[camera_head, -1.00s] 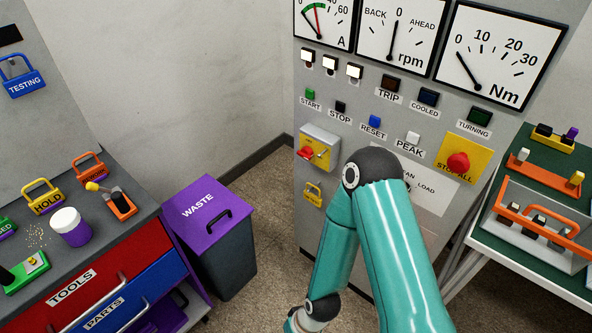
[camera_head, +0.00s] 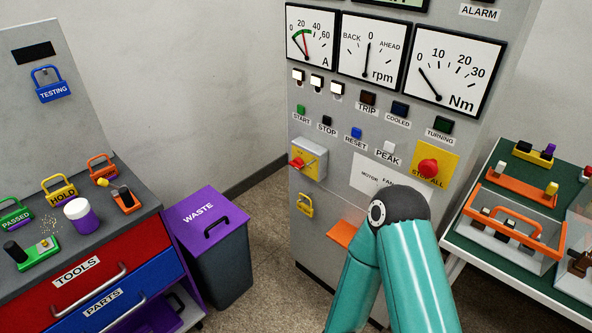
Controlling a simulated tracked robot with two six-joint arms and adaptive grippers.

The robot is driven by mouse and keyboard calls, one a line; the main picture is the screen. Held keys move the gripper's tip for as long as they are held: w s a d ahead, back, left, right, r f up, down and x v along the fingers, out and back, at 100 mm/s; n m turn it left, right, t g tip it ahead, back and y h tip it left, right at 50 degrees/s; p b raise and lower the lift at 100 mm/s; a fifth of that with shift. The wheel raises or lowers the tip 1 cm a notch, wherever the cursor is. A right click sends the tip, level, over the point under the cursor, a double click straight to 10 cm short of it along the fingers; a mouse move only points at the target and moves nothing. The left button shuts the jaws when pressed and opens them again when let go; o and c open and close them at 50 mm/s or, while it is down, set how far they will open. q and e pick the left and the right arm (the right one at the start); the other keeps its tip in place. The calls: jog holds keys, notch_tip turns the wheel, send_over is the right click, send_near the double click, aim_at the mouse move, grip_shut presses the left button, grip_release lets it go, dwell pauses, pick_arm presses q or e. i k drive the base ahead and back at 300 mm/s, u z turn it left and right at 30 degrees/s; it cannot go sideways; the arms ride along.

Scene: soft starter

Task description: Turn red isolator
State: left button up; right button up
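The red isolator (camera_head: 297,162) is a red handle on a yellow plate, on the front of a grey box (camera_head: 309,158) fixed to the grey cabinet's left side. A yellow padlock (camera_head: 305,206) hangs on the cabinet just below it. One of my teal arms stands in front of the cabinet at the lower right, its dark elbow joint below the STOP ALL button. Nothing of mine touches the isolator. Neither gripper shows in the view.
The cabinet carries a red STOP ALL button (camera_head: 428,167), small push buttons and meters. A purple-lidded waste bin (camera_head: 207,216) stands left of it. A tool bench (camera_head: 75,245) is at left, a green-topped table (camera_head: 500,245) at right. Floor is clear between bin and cabinet.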

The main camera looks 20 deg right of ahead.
aim_at(297, 163)
jog(key=z, duration=0.05)
jog(key=i, duration=0.9)
jog(key=u, duration=0.1)
